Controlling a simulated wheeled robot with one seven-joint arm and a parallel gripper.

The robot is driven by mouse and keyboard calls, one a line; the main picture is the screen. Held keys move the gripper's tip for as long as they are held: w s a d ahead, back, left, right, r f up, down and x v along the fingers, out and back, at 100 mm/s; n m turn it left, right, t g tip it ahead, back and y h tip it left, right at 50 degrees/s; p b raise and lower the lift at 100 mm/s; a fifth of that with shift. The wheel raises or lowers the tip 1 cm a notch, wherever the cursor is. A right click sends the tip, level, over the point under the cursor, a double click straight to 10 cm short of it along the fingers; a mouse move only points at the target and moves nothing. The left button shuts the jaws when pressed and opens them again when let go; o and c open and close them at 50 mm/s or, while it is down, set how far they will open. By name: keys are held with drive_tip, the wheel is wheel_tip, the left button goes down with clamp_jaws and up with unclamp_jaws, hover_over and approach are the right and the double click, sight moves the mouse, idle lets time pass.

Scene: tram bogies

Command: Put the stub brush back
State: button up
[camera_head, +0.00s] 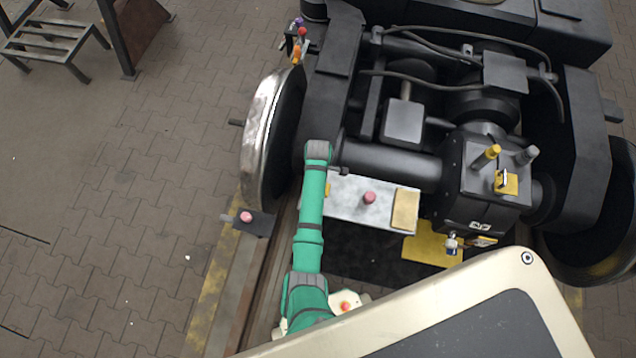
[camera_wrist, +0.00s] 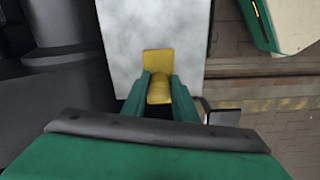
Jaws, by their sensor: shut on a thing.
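My gripper shows in the wrist view (camera_wrist: 159,96) with its two green fingers shut on a yellow piece (camera_wrist: 159,90), rounded where it shows between them; I take it for the stub brush. A flat yellow part (camera_wrist: 158,60) shows just beyond the fingertips; I cannot tell whether it belongs to the held piece. Behind it is a pale grey plate (camera_wrist: 125,35), which also shows in the head view (camera_head: 345,207). In the head view my green arm reaches up to the plate's left end and hides the fingers. A bit of yellow (camera_head: 328,188) shows beside the arm there.
The plate bears a pink knob (camera_head: 370,198) and a tan pad (camera_head: 405,208). Above it stands the dark bogie with its axle (camera_head: 390,160) and gearbox (camera_head: 485,205). A wheel (camera_head: 262,135) stands at left. A dark bracket with a pink knob (camera_head: 246,216) lies below the wheel.

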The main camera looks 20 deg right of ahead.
drive_tip(key=o, duration=1.1)
wheel_tip(320, 180, up, 12)
drive_tip(key=s+d+f+m+t+h, duration=0.15)
drive_tip(key=s+d+t+h, duration=0.25)
drive_tip(key=s+d+t, duration=0.4)
drive_tip(key=s+a+r+m+t+y, duration=0.2)
drive_tip(key=s+a+r+m+t, duration=0.1)
drive_tip(key=s+a+r, duration=0.7)
drive_tip(key=s+a+r+m+t+y, duration=0.2)
drive_tip(key=s+a+r+m+t, duration=0.2)
drive_tip(key=s+a+r, duration=0.5)
drive_tip(key=a+r, duration=0.4)
drive_tip(key=r, duration=0.1)
drive_tip(key=shift+s, duration=0.35)
drive_tip(key=shift+m, duration=0.25)
